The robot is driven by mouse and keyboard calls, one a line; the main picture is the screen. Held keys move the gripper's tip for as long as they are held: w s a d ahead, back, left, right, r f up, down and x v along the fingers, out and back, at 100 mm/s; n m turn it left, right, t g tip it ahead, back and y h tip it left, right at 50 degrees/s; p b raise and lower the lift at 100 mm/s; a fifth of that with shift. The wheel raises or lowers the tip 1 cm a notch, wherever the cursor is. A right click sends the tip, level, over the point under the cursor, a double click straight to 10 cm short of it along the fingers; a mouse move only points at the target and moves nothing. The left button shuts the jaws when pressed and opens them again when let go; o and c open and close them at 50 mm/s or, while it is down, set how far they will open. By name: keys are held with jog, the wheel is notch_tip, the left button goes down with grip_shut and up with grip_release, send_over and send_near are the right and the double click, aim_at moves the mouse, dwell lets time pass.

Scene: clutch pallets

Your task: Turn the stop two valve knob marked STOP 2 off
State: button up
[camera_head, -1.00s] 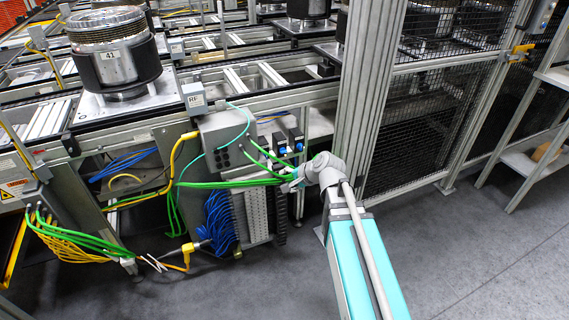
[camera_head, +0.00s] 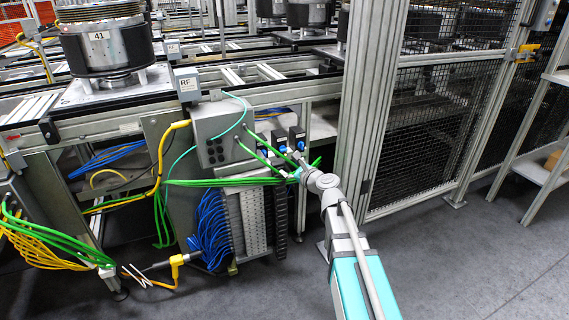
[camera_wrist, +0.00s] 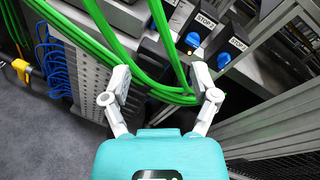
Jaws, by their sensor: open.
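A black valve block carries a label that appears to read STOP 2 (camera_wrist: 205,21), with a blue knob (camera_wrist: 192,40) below it in the wrist view. A second blue knob (camera_wrist: 223,60) sits to its lower right under another STOP label whose number is hard to read. In the head view the small blue knobs (camera_head: 283,149) show on the black blocks beside the grey box. My gripper (camera_wrist: 160,82) is open, its two fingers spread either side of green cables. It is apart from the knobs, which lie beyond the right finger. In the head view my gripper's fingers are hard to make out.
Green cables (camera_wrist: 112,38) run across and between my fingers. A grey box (camera_head: 220,131) stands left of the valves. A metal post (camera_head: 362,120) and mesh fence (camera_head: 425,130) stand close on the right. Blue cables (camera_head: 211,228) hang below. The floor (camera_head: 450,255) is clear.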

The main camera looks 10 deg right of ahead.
aim_at(285, 151)
jog(key=w+d+f+m+t+h+b, duration=0.2)
jog(key=w+d+f+m+b, duration=0.1)
jog(key=m, duration=0.4)
jog(key=shift+w+d+f+m+t+b, duration=0.35)
jog(key=shift+f+b, duration=0.4)
jog(key=shift+b, duration=0.65)
jog(key=x, duration=1.3)
jog(key=shift+w, duration=0.4)
grip_shut()
